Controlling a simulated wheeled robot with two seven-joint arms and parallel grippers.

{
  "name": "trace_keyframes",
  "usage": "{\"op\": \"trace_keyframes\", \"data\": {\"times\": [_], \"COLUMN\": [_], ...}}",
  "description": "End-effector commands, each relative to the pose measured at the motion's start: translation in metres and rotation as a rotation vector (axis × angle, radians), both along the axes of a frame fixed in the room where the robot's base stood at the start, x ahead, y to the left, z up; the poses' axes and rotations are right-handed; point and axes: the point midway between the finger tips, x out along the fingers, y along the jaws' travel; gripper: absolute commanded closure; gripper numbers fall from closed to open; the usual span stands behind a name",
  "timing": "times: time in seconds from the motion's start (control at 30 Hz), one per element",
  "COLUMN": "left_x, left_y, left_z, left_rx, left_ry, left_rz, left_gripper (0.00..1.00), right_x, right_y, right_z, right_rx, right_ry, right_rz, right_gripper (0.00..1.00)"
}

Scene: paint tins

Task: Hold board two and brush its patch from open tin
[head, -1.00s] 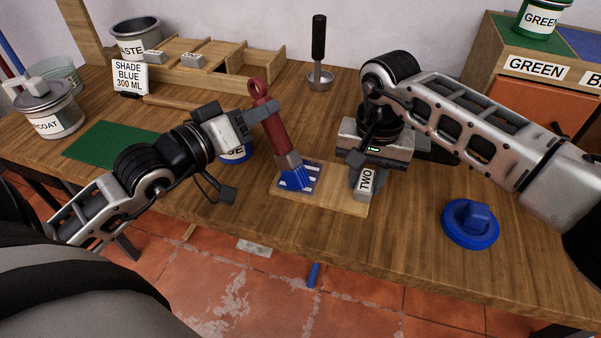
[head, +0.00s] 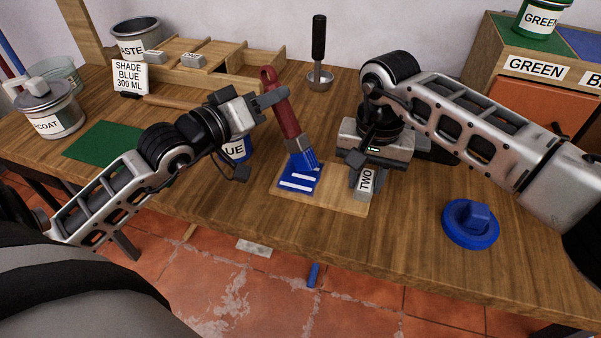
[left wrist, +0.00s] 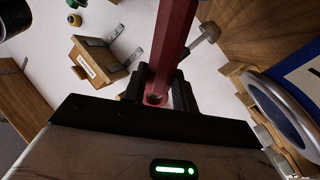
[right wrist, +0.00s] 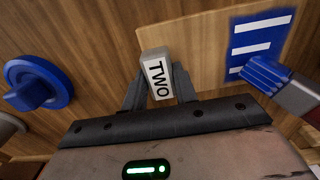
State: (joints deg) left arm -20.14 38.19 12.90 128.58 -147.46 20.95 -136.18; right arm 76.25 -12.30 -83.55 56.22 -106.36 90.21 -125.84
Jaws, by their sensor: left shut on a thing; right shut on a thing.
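Board two (head: 335,200) lies flat at the table's front, with a blue patch (head: 287,187) crossed by white bars. The patch also shows in the right wrist view (right wrist: 262,40). My right gripper (right wrist: 158,82) is shut on the board's grey block marked TWO (head: 366,181). My left gripper (head: 273,98) is shut on the red handle of the brush (head: 288,118), which is tilted. Its blue bristles (right wrist: 262,75) are at the patch's far edge; I cannot tell whether they touch. The blue tin (head: 237,151) stands behind my left gripper, partly hidden.
A blue lid (head: 470,223) lies at right. A green mat (head: 108,143), a lidded tin (head: 50,115) and a shade card (head: 130,77) are at left. A wooden rack (head: 225,68), waste pot (head: 136,38) and ladle (head: 319,60) stand behind. The table's front edge is close to the board.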

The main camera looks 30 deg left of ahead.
Motion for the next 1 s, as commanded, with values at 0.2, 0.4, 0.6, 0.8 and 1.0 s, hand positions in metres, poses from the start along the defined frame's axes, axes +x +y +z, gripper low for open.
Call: {"op": "trace_keyframes", "data": {"times": [0.2, 0.4, 0.6, 0.8, 1.0], "left_x": [0.020, 0.022, 0.022, 0.022, 0.026], "left_y": [0.007, 0.007, 0.007, 0.006, -0.005], "left_z": [0.001, 0.001, 0.001, 0.000, 0.001], "left_rx": [0.007, 0.004, 0.003, 0.003, 0.003], "left_ry": [0.005, 0.005, 0.003, 0.002, 0.002], "left_rz": [0.002, 0.002, 0.002, 0.002, 0.002], "left_gripper": [0.95, 0.95, 0.95, 0.95, 0.95], "right_x": [-0.001, 0.000, 0.000, 0.000, 0.000], "right_y": [0.000, 0.000, 0.000, 0.000, 0.000], "right_z": [-0.001, -0.001, -0.001, -0.001, -0.001], "right_rx": [-0.001, -0.001, -0.001, -0.001, -0.001], "right_ry": [0.002, 0.002, 0.002, 0.002, 0.001], "right_rz": [0.002, 0.002, 0.002, 0.001, 0.001], "right_gripper": [1.00, 1.00, 1.00, 1.00, 1.00]}}
